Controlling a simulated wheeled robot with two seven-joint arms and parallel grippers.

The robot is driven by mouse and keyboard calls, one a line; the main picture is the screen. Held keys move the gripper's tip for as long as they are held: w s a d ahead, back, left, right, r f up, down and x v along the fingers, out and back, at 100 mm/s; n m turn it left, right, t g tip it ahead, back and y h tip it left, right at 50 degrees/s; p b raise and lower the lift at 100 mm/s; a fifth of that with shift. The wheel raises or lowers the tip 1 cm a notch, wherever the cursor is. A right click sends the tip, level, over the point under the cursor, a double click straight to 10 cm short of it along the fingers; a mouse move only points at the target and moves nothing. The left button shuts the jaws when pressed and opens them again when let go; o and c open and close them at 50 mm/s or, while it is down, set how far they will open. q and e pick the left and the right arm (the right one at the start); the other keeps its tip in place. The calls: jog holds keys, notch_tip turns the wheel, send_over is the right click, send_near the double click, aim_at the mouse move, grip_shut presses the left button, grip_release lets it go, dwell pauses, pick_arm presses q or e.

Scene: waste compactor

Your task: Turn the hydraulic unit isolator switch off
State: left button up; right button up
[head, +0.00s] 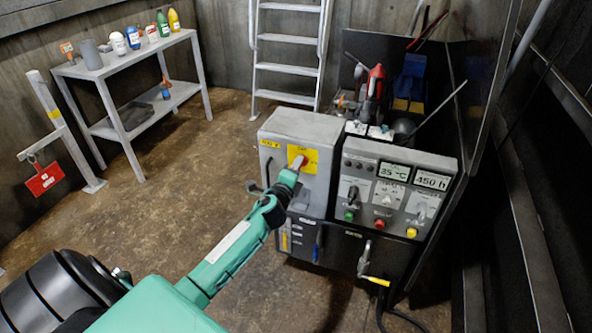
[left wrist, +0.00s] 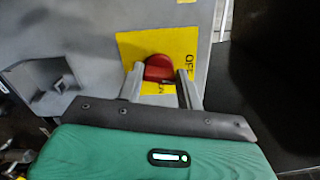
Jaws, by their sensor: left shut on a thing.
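The isolator switch is a red handle (head: 298,162) on a yellow plate (head: 311,159), on the front of the left grey cabinet (head: 297,127). In the left wrist view the red handle (left wrist: 159,68) sits between my fingers, with the yellow plate (left wrist: 128,46) behind it and part of the word "OFF" showing at the right. My left gripper (left wrist: 160,80) is shut on the handle, one finger on each side. In the head view my left gripper (head: 290,175) reaches the plate from below and hides part of it. My right gripper is not in view.
Right of the switch stands a control panel (head: 392,190) with knobs, coloured buttons and displays. A yellow-handled lever (head: 375,281) sticks out below. A shelf with bottles (head: 135,57) stands back left, a ladder (head: 288,37) at the back.

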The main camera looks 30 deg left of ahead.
pick_arm(q)
jog(key=shift+n, duration=1.3)
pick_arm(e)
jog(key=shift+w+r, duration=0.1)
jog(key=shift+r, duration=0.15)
pick_arm(q)
jog(key=shift+n, duration=0.3)
jog(key=o, duration=1)
jog(key=shift+f, duration=0.1)
jog(key=shift+s, duration=0.15)
jog(key=v, duration=1.3)
jog(key=shift+s, duration=0.3)
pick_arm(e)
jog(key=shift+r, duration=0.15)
